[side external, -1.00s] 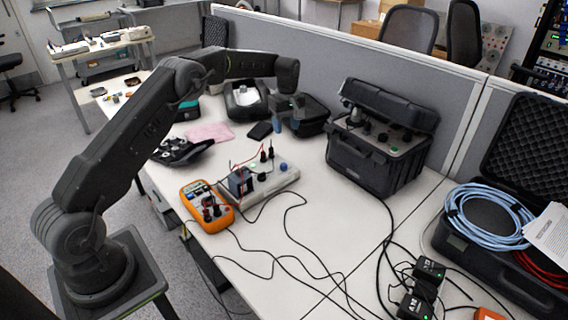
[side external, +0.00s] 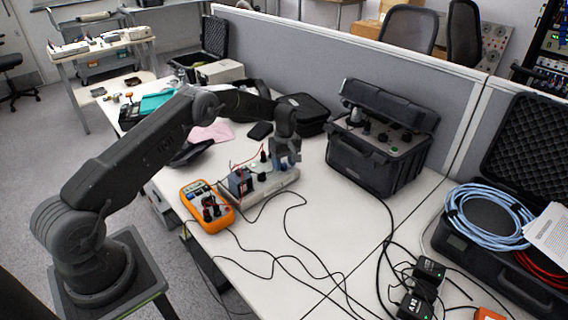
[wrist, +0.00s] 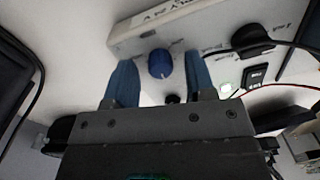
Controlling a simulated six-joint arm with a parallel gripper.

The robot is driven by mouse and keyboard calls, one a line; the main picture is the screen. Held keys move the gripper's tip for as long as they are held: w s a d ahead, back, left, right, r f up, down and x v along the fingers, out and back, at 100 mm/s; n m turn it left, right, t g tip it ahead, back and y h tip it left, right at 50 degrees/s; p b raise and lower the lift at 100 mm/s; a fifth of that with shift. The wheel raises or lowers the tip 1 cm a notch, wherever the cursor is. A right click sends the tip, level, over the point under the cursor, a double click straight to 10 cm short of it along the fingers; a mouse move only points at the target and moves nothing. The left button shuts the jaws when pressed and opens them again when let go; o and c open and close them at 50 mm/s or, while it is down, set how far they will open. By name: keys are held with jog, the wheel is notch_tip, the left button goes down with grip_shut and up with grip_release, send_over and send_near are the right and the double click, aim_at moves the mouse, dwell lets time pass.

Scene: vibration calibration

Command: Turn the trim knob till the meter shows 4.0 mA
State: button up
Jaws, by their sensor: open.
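The blue trim knob (wrist: 160,63) sits on the pale control box (wrist: 215,30) in the wrist view. My gripper (wrist: 160,61) is open, with one blue finger on each side of the knob and a visible gap on both sides. In the side view my gripper (side external: 286,158) is low over the right end of the box (side external: 268,186) and covers the knob. The orange meter (side external: 207,207) lies left of the box, with leads plugged in. Its reading is too small to make out.
Red and black leads rise from the box. Black cables (side external: 287,228) run across the front of the table. A black instrument case (side external: 375,165) stands to the right, and a black pouch (side external: 303,112) lies behind my gripper. The tabletop between box and case is clear.

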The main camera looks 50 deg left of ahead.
jog(key=shift+f, duration=0.25)
jog(key=c, duration=0.9)
